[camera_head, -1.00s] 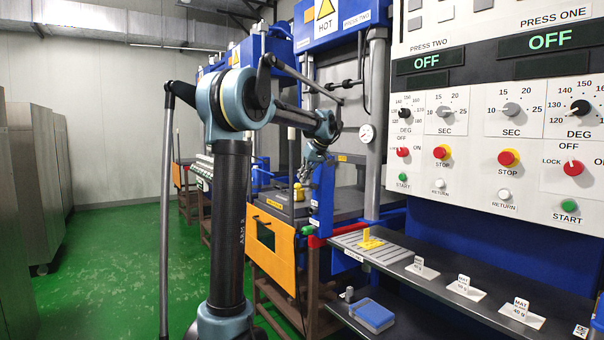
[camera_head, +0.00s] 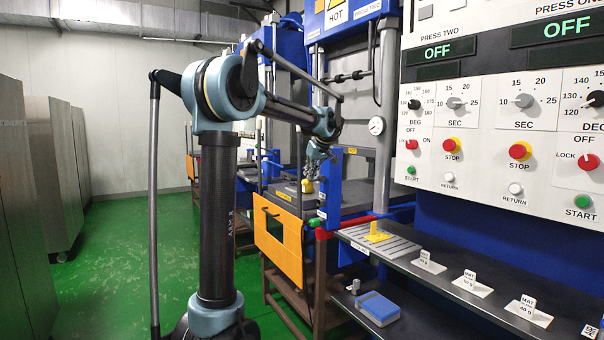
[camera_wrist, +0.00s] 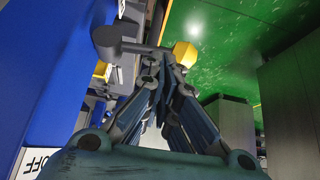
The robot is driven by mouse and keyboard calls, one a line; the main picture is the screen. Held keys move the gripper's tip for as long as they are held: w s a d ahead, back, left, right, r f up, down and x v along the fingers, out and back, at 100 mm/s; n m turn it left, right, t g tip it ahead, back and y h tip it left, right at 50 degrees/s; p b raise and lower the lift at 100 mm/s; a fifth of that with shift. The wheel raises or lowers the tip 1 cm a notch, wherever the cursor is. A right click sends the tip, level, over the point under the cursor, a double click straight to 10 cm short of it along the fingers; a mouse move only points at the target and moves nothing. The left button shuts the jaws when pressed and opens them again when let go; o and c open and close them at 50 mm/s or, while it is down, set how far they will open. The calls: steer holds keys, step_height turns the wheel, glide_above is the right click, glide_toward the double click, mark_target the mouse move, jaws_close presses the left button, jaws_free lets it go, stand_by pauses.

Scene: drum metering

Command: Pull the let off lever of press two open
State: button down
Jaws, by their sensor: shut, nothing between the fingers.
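Press two, with its sign (camera_head: 368,9) at the top, stands in the middle of the head view. My gripper (camera_head: 312,172) is small there, pointing down beside the blue side of the press. A small yellow knob (camera_head: 307,186) shows just below it. In the wrist view, a grey lever with a round hub (camera_wrist: 106,40) and a yellow ball end (camera_wrist: 186,53) crosses beyond my fingertips (camera_wrist: 163,78). My fingers are shut and empty. The lever appears just past them; whether they touch it I cannot tell. A plate reading OFF (camera_wrist: 36,162) is at lower left.
An orange panel (camera_head: 268,245) and a red bar (camera_head: 335,228) are near the press front. A shelf (camera_head: 480,268) with a yellow piece and label cards juts out at right, below the control panel (camera_head: 480,130). Green floor (camera_head: 120,250) is clear at left.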

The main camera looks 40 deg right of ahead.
steer(key=shift+a, duration=0.2)
